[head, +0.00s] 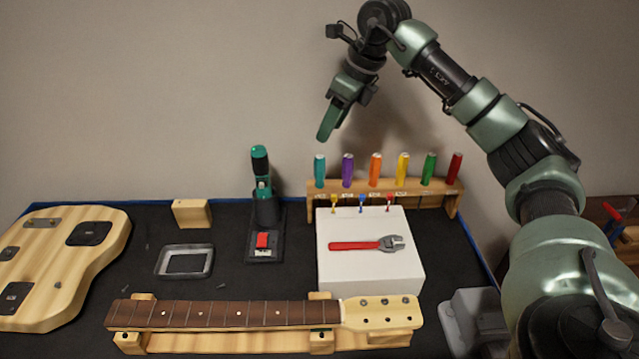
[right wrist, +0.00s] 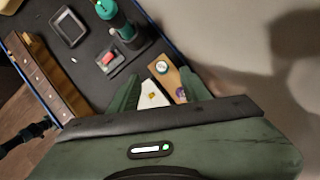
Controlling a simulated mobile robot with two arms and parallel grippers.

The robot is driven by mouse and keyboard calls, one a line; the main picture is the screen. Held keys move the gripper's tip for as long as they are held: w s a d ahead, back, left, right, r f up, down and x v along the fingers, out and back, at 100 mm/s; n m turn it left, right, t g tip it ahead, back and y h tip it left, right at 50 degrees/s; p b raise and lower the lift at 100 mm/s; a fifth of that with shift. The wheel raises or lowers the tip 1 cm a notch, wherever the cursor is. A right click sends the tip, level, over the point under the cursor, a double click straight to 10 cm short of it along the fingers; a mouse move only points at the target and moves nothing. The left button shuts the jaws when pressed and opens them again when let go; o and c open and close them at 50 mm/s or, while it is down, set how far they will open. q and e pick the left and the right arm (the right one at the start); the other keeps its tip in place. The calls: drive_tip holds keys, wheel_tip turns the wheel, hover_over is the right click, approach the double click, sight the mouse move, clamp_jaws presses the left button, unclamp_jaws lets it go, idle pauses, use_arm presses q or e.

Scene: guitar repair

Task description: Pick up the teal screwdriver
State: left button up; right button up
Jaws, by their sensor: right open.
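The teal screwdriver (head: 320,171) stands upright at the left end of a wooden rack (head: 452,205), handle up. In the right wrist view a pale round handle end (right wrist: 162,67), probably the teal screwdriver's, shows between my fingers. My right gripper (head: 325,130) is above the teal handle, fingers pointing down, apart from it. In the right wrist view its two green fingers (right wrist: 158,85) are spread with nothing held. My left gripper is not in view.
Purple (head: 348,170), orange (head: 375,169), yellow, green and red handles stand in the same rack. A white box (head: 370,275) with a red wrench (head: 355,245) is in front. A black-and-teal tool (head: 262,175) stands left. A guitar neck (head: 230,314) lies in front.

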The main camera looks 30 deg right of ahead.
sight(322, 157)
drive_tip(key=x, duration=0.4)
drive_tip(key=shift+s+d+f+b, duration=0.25)
drive_tip(key=shift+f+b, duration=0.05)
drive_tip(key=shift+b, duration=0.05)
drive_tip(key=p+x, duration=0.1)
drive_tip(key=x, duration=0.3)
drive_tip(key=shift+f+p, duration=0.35)
drive_tip(key=shift+p, duration=0.05)
drive_tip(key=shift+w+f, duration=0.15)
drive_tip(key=shift+f, duration=0.4)
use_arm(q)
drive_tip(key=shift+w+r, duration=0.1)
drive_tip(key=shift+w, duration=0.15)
use_arm(e)
clamp_jaws()
